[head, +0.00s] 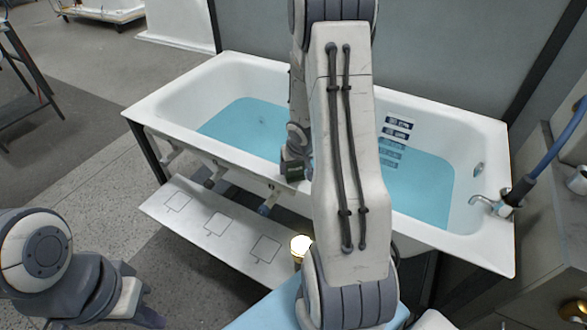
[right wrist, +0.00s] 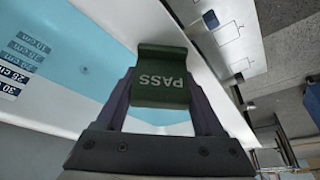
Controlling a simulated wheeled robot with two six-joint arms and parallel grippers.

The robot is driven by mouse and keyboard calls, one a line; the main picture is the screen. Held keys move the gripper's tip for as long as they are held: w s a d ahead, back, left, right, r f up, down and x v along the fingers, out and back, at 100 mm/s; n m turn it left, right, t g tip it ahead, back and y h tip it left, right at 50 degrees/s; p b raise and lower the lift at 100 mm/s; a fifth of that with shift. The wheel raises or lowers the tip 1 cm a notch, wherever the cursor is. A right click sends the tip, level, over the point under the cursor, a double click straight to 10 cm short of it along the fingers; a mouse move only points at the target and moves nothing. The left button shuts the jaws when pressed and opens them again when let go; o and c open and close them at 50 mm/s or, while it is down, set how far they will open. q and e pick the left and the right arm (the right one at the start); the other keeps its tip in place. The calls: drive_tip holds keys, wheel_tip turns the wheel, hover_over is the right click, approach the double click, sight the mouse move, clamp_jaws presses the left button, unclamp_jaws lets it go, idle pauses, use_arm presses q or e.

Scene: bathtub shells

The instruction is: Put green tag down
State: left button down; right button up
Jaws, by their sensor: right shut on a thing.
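The green tag (right wrist: 163,92), marked PASS, is held between the two fingers of my right gripper (right wrist: 165,106). In the head view the tag (head: 294,172) shows small and dark at the front rim of the bathtub (head: 240,158). My right gripper (head: 296,152) is above that rim, partly hidden by my own arm. In the right wrist view the tag overlaps the white rim and the blue water; I cannot tell whether it touches the rim. My left gripper (head: 126,300) is at the lower left, away from the tub; its fingers are not clear.
A pale board (head: 190,222) with outlined squares lies below the tub's front side. Blue depth labels (head: 397,133) mark the inner wall. A tap (head: 492,203) stands at the right end. A glowing round lamp (head: 301,244) is beside my right arm.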

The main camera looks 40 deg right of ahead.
drive_tip(key=shift+f, duration=0.15)
drive_tip(key=o, duration=1.4)
drive_tip(key=shift+c, duration=0.2)
